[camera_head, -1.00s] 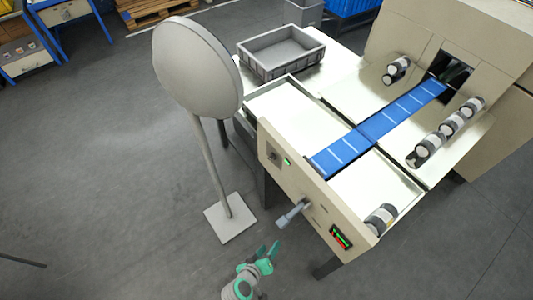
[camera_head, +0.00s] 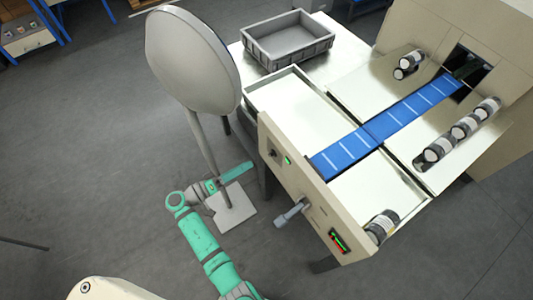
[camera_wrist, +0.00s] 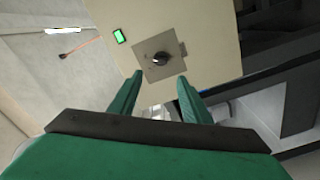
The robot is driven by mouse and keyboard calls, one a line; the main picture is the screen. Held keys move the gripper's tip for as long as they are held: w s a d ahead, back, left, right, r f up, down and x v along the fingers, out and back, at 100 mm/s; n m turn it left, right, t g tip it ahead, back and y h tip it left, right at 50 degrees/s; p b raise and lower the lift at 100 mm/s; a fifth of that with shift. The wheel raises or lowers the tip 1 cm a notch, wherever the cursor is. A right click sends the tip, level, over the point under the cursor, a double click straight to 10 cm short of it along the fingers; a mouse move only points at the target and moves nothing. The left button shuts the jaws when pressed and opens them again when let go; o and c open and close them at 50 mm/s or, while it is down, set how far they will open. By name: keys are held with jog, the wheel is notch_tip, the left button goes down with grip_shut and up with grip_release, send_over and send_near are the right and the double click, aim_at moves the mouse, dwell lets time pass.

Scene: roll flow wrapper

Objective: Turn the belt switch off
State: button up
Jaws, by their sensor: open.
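The belt switch (camera_head: 273,153) is a small dark rotary knob on a square plate, at the left end of the machine's beige front panel. In the wrist view the black knob (camera_wrist: 161,59) sits just beyond the fingertips, roughly centred between them. A lit green indicator (camera_head: 287,160) is beside it; it also shows in the wrist view (camera_wrist: 119,36). My gripper (camera_head: 237,171) has green fingers, spread open and empty, pointing at the panel. In the wrist view my gripper (camera_wrist: 159,78) appears apart from the knob. The knob's exact angle is hard to tell.
A round grey disc on a pole (camera_head: 193,60) stands left of the machine, near my arm. A blue belt (camera_head: 375,130), several rolls and a grey crate (camera_head: 290,45) are behind.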

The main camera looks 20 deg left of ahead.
aim_at(272, 151)
jog(key=x, duration=0.7)
jog(key=shift+w+d, duration=0.25)
jog(key=shift+d, duration=0.05)
jog(key=shift+x, duration=0.85)
jog(key=shift+s+d, duration=0.1)
jog(key=c, duration=1)
jog(key=shift+n, duration=0.3)
jog(key=shift+c, duration=0.2)
jog(key=n, duration=1.1)
jog(key=shift+f, duration=0.2)
jog(key=shift+n, duration=0.3)
